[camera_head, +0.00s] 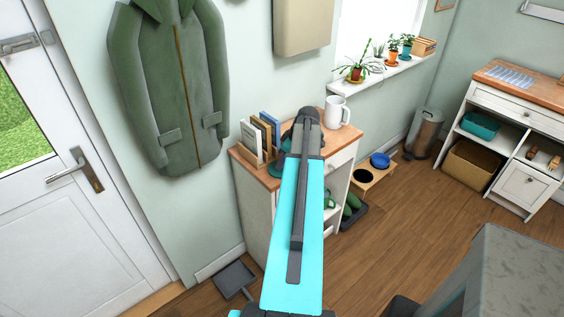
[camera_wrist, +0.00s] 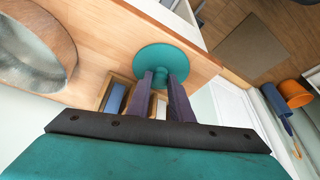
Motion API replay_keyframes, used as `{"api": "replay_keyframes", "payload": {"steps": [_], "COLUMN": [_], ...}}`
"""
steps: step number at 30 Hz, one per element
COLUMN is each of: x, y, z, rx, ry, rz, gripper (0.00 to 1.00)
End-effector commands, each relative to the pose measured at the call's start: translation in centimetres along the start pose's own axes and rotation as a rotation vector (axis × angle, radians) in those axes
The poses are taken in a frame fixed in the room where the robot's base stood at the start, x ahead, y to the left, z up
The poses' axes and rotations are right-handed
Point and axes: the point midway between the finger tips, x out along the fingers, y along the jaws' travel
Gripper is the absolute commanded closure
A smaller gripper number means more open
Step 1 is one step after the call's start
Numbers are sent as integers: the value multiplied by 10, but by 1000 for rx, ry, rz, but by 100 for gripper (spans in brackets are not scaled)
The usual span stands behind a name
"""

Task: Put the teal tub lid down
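The teal tub lid (camera_wrist: 160,55) is a round disc with a small knob in the wrist view, over the wooden top of the small cabinet. My gripper (camera_wrist: 164,75) has one finger on each side of the knob and appears shut on it. In the head view my arm hides most of the lid and the fingers. A bit of teal (camera_head: 276,169) shows left of my arm at the cabinet top. I cannot tell whether the lid touches the wood.
Upright books (camera_head: 260,137) stand at the cabinet top's left, and a white mug (camera_head: 337,112) stands at its right rear. A large round dish-like thing (camera_wrist: 35,45) lies at the wrist view's left. Bare wood (camera_wrist: 112,45) lies between it and the lid.

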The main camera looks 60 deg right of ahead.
Motion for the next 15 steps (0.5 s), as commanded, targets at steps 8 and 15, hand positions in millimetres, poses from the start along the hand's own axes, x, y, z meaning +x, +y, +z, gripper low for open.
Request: {"api": "replay_keyframes", "payload": {"steps": [8, 15], "x": [0, -2], "y": [0, 0], "z": [0, -1], "rx": [0, 0], "ry": [0, 0], "rz": [0, 0], "gripper": [63, 63]}}
